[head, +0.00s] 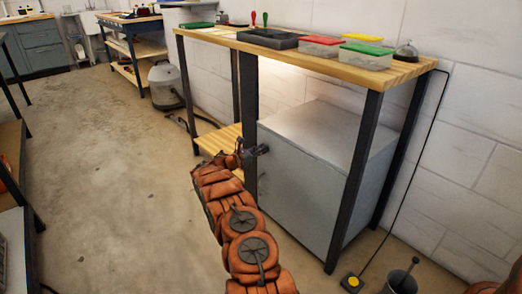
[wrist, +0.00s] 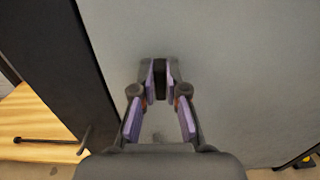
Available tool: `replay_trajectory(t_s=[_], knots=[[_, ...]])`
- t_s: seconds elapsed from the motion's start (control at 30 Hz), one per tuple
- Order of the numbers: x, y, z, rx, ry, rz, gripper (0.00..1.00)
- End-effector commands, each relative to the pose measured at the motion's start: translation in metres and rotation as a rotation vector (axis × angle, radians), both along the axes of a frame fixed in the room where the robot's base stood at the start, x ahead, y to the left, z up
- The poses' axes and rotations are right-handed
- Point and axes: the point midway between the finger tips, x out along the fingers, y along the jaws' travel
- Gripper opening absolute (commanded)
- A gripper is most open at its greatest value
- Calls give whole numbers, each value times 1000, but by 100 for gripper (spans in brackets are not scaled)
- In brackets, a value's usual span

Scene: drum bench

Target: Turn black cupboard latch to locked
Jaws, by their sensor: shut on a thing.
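The grey cupboard (head: 300,195) stands under the wooden bench, with its door facing my arm. Its black latch (wrist: 160,77) sits between my fingertips in the wrist view and looks like a short dark bar, upright in that picture. My gripper (wrist: 160,82) is shut on the latch, one finger on each side. In the head view my gripper (head: 254,151) is at the upper left part of the cupboard front, beside the dark bench leg. There the latch is hard to tell from the dark fingers. The fingers cover part of the latch.
A dark bench leg (wrist: 68,70) runs close to the left of my gripper. A wooden lower shelf (head: 222,140) lies left of the cupboard. Trays, boxes and a bell stand on the bench top (head: 385,75). The floor (head: 110,180) to the left is open.

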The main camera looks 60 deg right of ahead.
Motion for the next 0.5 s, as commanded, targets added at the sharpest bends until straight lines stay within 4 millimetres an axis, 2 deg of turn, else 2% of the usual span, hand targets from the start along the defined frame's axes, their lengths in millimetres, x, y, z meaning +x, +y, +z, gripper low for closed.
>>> replay_trajectory(t_s=[0.27, 0.5], knots=[[-1, 0, -1, -13, -47, -2, 0], [-3, 0, -2, -54, -191, -3, 0]])
